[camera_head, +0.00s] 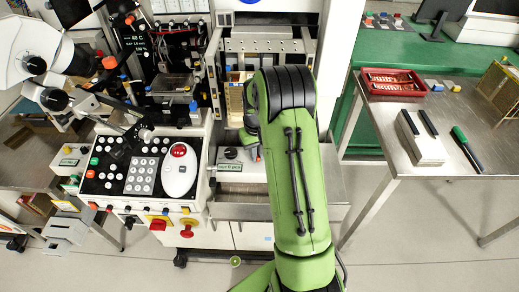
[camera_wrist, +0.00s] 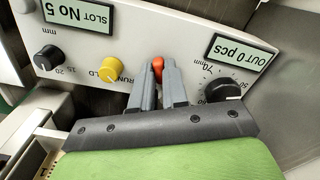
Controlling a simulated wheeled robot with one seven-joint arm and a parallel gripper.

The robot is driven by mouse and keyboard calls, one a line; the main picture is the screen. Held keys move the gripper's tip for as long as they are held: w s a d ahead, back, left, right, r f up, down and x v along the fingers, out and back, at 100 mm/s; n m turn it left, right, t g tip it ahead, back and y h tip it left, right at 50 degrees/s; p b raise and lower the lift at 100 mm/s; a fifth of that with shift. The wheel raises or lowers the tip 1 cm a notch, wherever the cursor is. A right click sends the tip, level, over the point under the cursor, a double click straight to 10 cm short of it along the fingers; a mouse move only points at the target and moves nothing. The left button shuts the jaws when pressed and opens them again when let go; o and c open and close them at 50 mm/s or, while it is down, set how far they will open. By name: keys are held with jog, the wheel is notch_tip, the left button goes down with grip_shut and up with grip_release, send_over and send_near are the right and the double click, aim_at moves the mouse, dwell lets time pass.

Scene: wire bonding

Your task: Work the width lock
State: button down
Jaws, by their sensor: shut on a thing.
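In the wrist view a pale control panel (camera_wrist: 130,22) shows upside down. A small red-orange knob (camera_wrist: 158,64) stands out from it between my gripper's fingertips (camera_wrist: 159,75). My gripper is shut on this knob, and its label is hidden. A yellow RUN/HOLD knob (camera_wrist: 110,69) is to the left, apart from the fingers. A black knob with a mm scale (camera_wrist: 222,89) is close to the right of the fingers. Another black knob (camera_wrist: 47,58) is at the far left. In the head view my arm hides the gripper; part of the panel (camera_head: 229,155) shows beside it.
The panel displays read SLOT No 5 (camera_wrist: 78,14) and OUT 0 pcs (camera_wrist: 240,52). In the head view, a keypad console (camera_head: 140,176) with a white mouse-like control (camera_head: 179,171) and microscope (camera_head: 38,62) stand left. A steel table (camera_head: 385,130) with a red tray (camera_head: 393,84) stands right.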

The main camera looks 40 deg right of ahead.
jog(key=shift+w+a+m+p, duration=0.15)
jog(key=shift+a+m, duration=0.1)
jog(key=shift+m, duration=0.6)
jog(key=shift+w+a+m+p, duration=0.15)
jog(key=shift+a+m, duration=0.15)
jog(key=shift+m, duration=0.5)
jog(key=shift+w+a+m+p, duration=0.15)
jog(key=shift+a+m, duration=0.1)
jog(key=shift+m, duration=0.6)
jog(key=c, duration=1.1)
grip_release()
jog(key=shift+c, duration=0.2)
notch_tip(320, 180, up, 16)
jog(key=p, duration=0.4)
jog(key=shift+a, duration=0.1)
